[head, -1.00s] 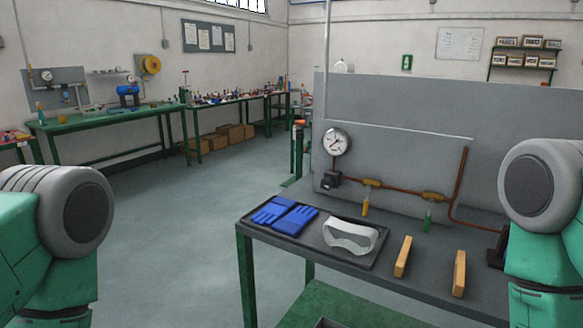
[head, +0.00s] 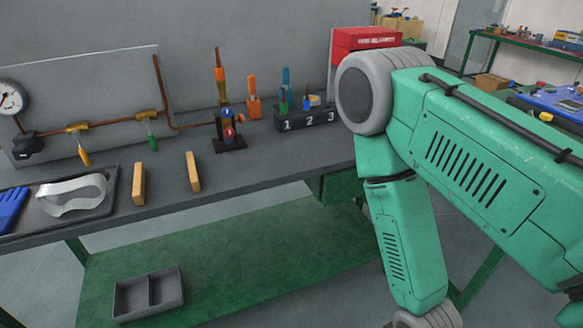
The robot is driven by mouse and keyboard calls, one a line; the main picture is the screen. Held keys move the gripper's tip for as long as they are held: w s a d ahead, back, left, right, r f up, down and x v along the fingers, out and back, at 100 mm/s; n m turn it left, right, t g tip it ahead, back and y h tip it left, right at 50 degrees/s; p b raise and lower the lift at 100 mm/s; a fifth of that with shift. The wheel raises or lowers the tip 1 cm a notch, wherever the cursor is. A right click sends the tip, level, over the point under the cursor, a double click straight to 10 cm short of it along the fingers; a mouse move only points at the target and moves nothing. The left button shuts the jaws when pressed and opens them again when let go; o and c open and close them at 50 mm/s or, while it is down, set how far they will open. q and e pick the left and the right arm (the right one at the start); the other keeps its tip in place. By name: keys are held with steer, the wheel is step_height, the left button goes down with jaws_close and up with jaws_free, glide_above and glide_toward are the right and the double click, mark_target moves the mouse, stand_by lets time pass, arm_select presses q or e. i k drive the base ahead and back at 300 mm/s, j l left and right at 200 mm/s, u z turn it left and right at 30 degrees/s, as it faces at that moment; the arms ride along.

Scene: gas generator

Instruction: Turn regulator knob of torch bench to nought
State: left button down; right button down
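The torch bench (head: 320,155) has a dark top and green legs. A round white gauge (head: 8,101) is at the far left of its back panel, partly cut off by the frame edge. A black knob (head: 27,147), which looks like the regulator knob, sits just below the gauge on a copper pipe (head: 52,132). Its setting is too small to read. My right arm is at the right, in front of the bench, with its lower end cut off by the bottom edge. Neither gripper is in view.
A tray (head: 92,209) with white goggles (head: 72,194) and blue gloves (head: 12,206) lies at the left. Two wooden blocks (head: 139,184), a torch stand (head: 229,142) and a numbered rack (head: 305,121) are on the bench. A divided bin (head: 148,294) sits on the lower shelf.

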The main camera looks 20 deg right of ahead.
mark_target(19, 152)
steer(key=z, duration=0.25)
steer(key=u, duration=1.1)
